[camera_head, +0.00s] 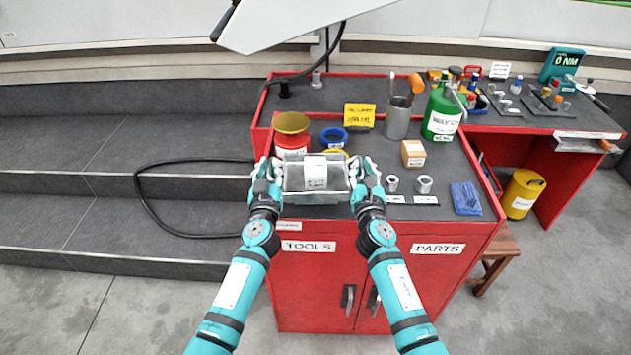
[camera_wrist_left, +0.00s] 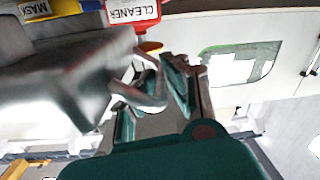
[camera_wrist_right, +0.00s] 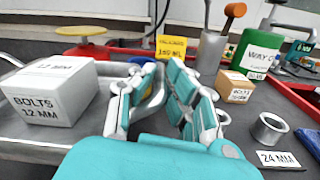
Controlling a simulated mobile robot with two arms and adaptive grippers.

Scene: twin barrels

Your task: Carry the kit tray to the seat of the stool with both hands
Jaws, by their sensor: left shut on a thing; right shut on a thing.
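The kit tray (camera_head: 313,198) is a grey metal tray with a white box (camera_head: 316,176) in it, over the front of the red cabinet's top. In the right wrist view the box (camera_wrist_right: 48,92) reads "BOLTS 12 MM". My left gripper (camera_head: 268,172) is shut on the tray's left handle; the handle shows between its fingers in the left wrist view (camera_wrist_left: 152,90). My right gripper (camera_head: 364,172) is shut on the right handle. Whether the tray touches the cabinet top is hard to tell. A wooden stool (camera_head: 501,250) stands right of the cabinet, partly hidden behind it.
The cabinet top (camera_head: 350,88) carries a red can (camera_head: 292,141), blue tape ring (camera_head: 334,137), tool cup (camera_head: 398,120), green canister (camera_head: 442,115), small box (camera_head: 413,153), metal rings and blue cloth (camera_head: 466,198). A yellow can (camera_head: 522,194) stands at right. Floor in front is clear.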

